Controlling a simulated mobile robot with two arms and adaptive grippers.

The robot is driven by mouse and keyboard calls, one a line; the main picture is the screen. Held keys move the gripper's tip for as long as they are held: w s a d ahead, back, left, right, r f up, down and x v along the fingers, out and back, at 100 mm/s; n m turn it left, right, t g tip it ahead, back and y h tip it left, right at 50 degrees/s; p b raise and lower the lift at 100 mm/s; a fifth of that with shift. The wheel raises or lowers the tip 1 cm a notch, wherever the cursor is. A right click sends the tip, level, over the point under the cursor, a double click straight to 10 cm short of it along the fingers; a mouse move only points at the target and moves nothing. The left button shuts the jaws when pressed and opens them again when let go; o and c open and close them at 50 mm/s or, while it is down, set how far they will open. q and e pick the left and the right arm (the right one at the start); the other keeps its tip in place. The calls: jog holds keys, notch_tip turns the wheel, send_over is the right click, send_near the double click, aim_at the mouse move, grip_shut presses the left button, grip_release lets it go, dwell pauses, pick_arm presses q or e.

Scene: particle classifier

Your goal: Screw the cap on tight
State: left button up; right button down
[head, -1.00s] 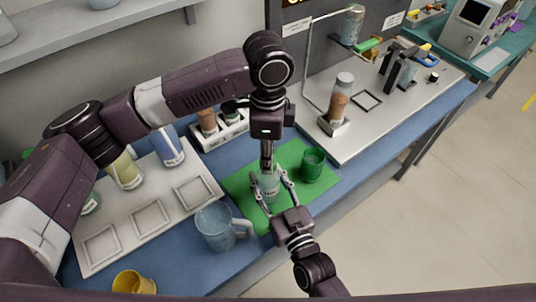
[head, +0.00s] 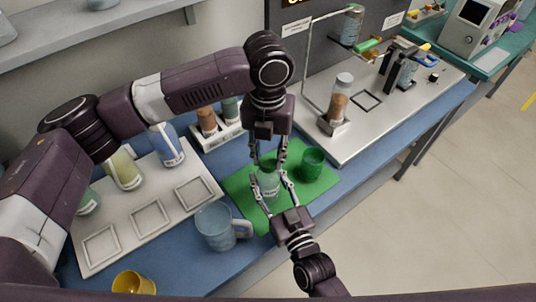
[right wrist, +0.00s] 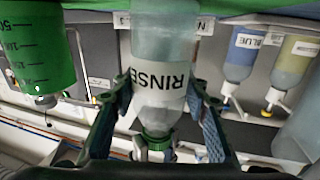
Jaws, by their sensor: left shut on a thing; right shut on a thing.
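The bottle labelled RINSE (head: 268,186) stands on the green mat (head: 241,185) in the head view. It appears upside down in the right wrist view (right wrist: 160,75), where its green cap (right wrist: 156,142) shows at the neck. My right gripper (head: 270,180) comes in from the front and is shut on the bottle's body, one finger on each side. My left gripper (head: 268,160) points straight down over the bottle, its fingers shut on the cap. In the head view the fingers partly hide the cap. How tightly the cap sits cannot be told.
A green cup (head: 313,160) stands close to the bottle's right. A clear jug (head: 215,228) stands at the mat's left edge, and a yellow cup (head: 133,284) at the near left. A pale tray (head: 122,215) with bottles lies left; a metal stand plate (head: 385,115) lies right.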

pick_arm(q)
jog(key=m, duration=0.5)
jog(key=shift+m, duration=0.4)
jog(key=o, duration=0.8)
notch_tip(320, 180, up, 12)
pick_arm(e)
jog(key=c, duration=1)
grip_release()
jog(key=shift+c, duration=0.2)
jog(key=v, duration=1.2)
